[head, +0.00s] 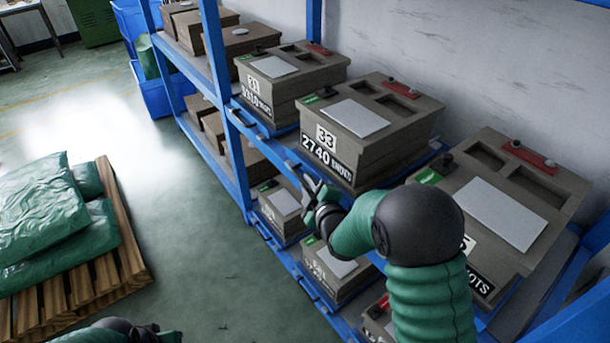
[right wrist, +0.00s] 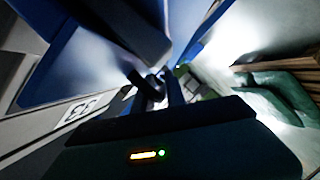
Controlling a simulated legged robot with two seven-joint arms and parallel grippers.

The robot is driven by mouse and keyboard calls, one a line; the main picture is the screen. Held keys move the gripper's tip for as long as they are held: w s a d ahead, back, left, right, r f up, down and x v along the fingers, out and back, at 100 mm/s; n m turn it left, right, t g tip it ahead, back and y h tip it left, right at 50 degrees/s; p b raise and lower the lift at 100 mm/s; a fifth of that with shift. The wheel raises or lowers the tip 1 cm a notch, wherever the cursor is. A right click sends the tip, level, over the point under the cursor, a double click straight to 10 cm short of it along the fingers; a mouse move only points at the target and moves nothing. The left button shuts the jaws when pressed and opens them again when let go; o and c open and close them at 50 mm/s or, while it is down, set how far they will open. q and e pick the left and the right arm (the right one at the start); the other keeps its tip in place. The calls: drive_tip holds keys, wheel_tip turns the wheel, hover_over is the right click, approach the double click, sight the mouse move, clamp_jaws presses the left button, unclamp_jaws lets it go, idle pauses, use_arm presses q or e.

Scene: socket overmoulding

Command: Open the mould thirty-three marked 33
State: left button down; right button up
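The mould marked 33 (head: 372,123) is a brown-grey box with a white top plate and a "2740" label. It sits on the blue rack's upper shelf, between mould 31 and a nearer mould. Its number plate also shows in the right wrist view (right wrist: 77,111). My right gripper (head: 313,187) is in front of and below its label, by the blue shelf front. Its dark fingers show in the right wrist view (right wrist: 160,88), but I cannot tell their gap or whether they touch anything. My left arm shows at the lower left edge; its fingers are not visible.
Mould 31 (head: 290,78) stands farther along the shelf, and a nearer mould (head: 510,205) is at the right. More moulds (head: 335,265) fill the lower shelf. A pallet (head: 105,270) with green sacks stands at the left. The floor between pallet and rack is clear.

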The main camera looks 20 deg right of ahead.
drive_tip(key=shift+a+r, duration=0.25)
drive_tip(key=shift+a, duration=0.2)
drive_tip(key=c, duration=0.4)
drive_tip(key=shift+s+d, duration=0.1)
drive_tip(key=shift+d, duration=0.15)
clamp_jaws()
